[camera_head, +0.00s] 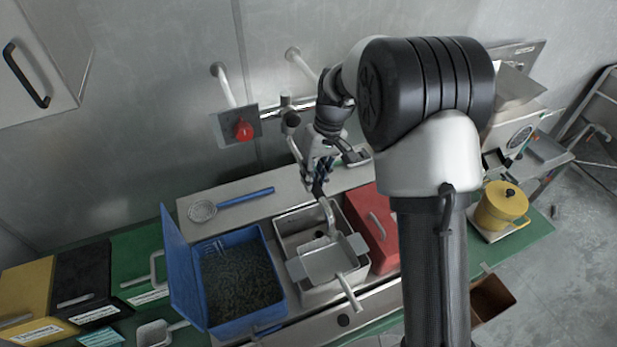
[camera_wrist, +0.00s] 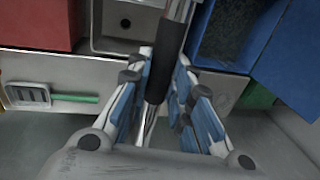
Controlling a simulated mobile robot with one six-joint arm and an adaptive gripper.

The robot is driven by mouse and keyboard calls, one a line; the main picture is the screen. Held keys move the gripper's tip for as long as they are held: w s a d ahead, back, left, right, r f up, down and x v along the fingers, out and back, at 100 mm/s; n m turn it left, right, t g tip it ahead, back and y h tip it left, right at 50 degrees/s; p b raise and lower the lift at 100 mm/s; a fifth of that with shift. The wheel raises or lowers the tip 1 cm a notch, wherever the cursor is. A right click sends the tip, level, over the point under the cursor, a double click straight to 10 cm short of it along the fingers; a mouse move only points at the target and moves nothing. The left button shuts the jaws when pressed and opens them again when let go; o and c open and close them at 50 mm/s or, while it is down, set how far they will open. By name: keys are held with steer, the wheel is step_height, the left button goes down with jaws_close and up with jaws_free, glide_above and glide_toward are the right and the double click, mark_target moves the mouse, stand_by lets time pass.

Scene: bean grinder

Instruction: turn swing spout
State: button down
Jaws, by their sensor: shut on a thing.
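The swing spout (camera_head: 328,214) is a metal tube that runs from the wall tap (camera_head: 288,110) down over the grey sink basin (camera_head: 281,226). Its curved outlet end hangs above the basin. In the wrist view the spout has a black sleeve (camera_wrist: 161,68) with bare metal on both sides of it. My gripper (camera_head: 318,178) is shut on the spout at this sleeve, with its blue-padded fingers on either side, as the wrist view also shows (camera_wrist: 160,85). My arm and fingers hide part of the spout in the head view.
A grey strainer tray (camera_head: 320,262) rests across the basin. A blue bin (camera_head: 279,295) with dark contents and an open lid stands left, a red box (camera_head: 365,222) right. A red-knobbed wall plate (camera_head: 240,128) is beside the tap. A blue-handled skimmer (camera_head: 245,198) lies behind.

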stand_by(0.3)
steer(key=c, duration=1.4)
jaws_free()
steer(key=shift+c, duration=0.2)
step_height(320, 180, up, 12)
steer(key=d, duration=0.2)
steer(key=shift+w+d, duration=0.15)
steer(key=shift+w, duration=0.2)
steer(key=shift+f, duration=0.1)
